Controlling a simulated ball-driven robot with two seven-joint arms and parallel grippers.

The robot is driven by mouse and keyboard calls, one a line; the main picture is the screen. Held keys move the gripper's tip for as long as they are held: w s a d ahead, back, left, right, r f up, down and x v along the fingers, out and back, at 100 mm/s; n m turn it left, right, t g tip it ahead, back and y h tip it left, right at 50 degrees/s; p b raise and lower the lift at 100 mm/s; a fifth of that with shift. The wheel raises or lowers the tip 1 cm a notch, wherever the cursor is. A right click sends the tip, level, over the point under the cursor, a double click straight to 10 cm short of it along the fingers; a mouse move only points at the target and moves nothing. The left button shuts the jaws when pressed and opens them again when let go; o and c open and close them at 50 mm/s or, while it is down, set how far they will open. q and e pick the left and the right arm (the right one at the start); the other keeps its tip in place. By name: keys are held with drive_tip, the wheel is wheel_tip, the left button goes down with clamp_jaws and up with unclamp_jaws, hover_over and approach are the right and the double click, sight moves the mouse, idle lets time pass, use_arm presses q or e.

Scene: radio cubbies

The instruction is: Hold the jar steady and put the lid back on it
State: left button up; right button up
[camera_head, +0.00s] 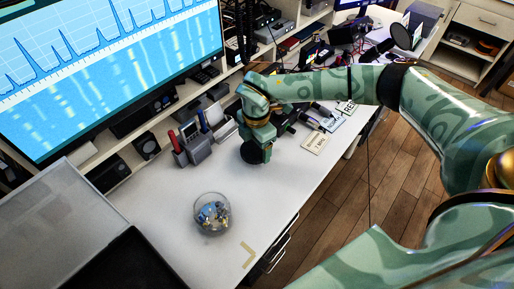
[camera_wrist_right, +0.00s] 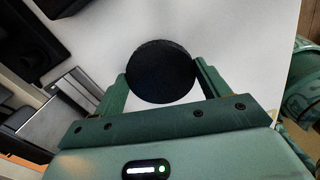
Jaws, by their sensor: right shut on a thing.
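The jar (camera_head: 212,214) is a clear round glass holding small blue and grey items, and it stands open on the white desk. The lid (camera_wrist_right: 161,72) is a dark round disc. My right gripper (camera_wrist_right: 160,80) is shut on it, with a finger on each side. In the head view the dark lid (camera_head: 256,153) shows below my right gripper (camera_head: 258,140), behind and to the right of the jar and apart from it. My left gripper is not in view.
A pen holder (camera_head: 190,146) with red and blue pens stands behind the jar. A large monitor (camera_head: 105,70) fills the back left. Labelled cards (camera_head: 315,143) lie right of my gripper. The white desk (camera_head: 160,205) is bare around the jar; a yellow corner mark (camera_head: 247,255) lies in front.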

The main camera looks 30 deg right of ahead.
use_arm(q)
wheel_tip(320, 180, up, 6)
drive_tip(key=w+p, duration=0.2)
drive_tip(key=p, duration=0.3)
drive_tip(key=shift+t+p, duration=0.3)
drive_tip(key=shift+p, duration=0.1)
use_arm(e)
drive_tip(key=s+d+r, duration=0.3)
drive_tip(key=s+r, duration=0.7)
drive_tip(key=s, duration=0.3)
drive_tip(key=shift+s+r, duration=0.15)
drive_tip(key=shift+s, duration=0.2)
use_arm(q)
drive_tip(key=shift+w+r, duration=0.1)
use_arm(e)
drive_tip(key=shift+d, duration=0.1)
